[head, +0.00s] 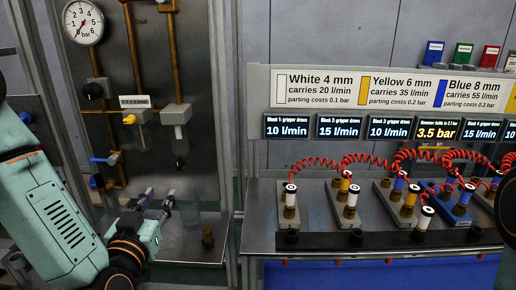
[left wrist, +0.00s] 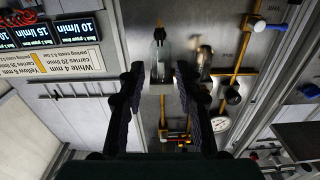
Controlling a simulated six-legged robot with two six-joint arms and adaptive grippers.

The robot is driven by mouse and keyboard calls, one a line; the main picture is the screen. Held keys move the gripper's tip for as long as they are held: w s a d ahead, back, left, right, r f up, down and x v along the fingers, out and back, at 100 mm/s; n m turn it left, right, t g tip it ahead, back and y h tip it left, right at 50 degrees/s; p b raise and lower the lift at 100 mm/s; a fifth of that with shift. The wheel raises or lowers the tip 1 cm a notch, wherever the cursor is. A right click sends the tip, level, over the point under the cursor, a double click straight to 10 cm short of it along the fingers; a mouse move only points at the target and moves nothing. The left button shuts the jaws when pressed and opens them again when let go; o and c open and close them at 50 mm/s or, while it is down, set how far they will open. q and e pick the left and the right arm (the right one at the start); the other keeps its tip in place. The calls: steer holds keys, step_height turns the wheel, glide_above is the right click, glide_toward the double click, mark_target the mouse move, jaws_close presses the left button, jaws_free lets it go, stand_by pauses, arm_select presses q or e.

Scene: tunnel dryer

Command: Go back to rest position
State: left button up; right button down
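My left gripper (head: 155,201) is in front of the steel panel at the left of the head view, with its arm coming in from the left edge. In the left wrist view its two dark fingers (left wrist: 160,72) stand wide apart. A clear bowl or bottle (left wrist: 159,50) shows between and beyond the fingertips, and I see no contact with it. Nothing is held. A dark and teal part of my right arm shows at the right edge of the head view; the right gripper is out of sight.
The panel carries a gauge (head: 83,22), brown pipes and a blue-handled valve (head: 104,159). To the right, a bench (head: 262,235) holds several blocks with fittings and red coiled hoses (head: 318,162). Screens (head: 287,127) and a hose chart (head: 390,88) stand behind it. A post (head: 229,130) separates the two.

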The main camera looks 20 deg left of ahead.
arm_select(q)
steer(key=s+d+f+g+h+b, duration=0.1)
steer(key=s+d+f+g+h, duration=0.15)
steer(key=f, duration=0.55)
steer(key=s+d+f+g+h+b, duration=0.1)
steer(key=s+d+f+g+b, duration=0.2)
steer(key=f, duration=0.5)
steer(key=s+d+f+g+h, duration=0.1)
steer(key=s+d+f+g, duration=0.2)
steer(key=f, duration=0.5)
steer(key=s+d+f+m+g+b, duration=0.1)
steer(key=s+f+g+b, duration=0.6)
steer(key=s+f, duration=1.1)
steer(key=shift+s+d+m+g, duration=0.4)
steer(key=shift+s+m+g, duration=0.3)
steer(key=shift+g, duration=0.25)
steer(key=shift+s, duration=0.1)
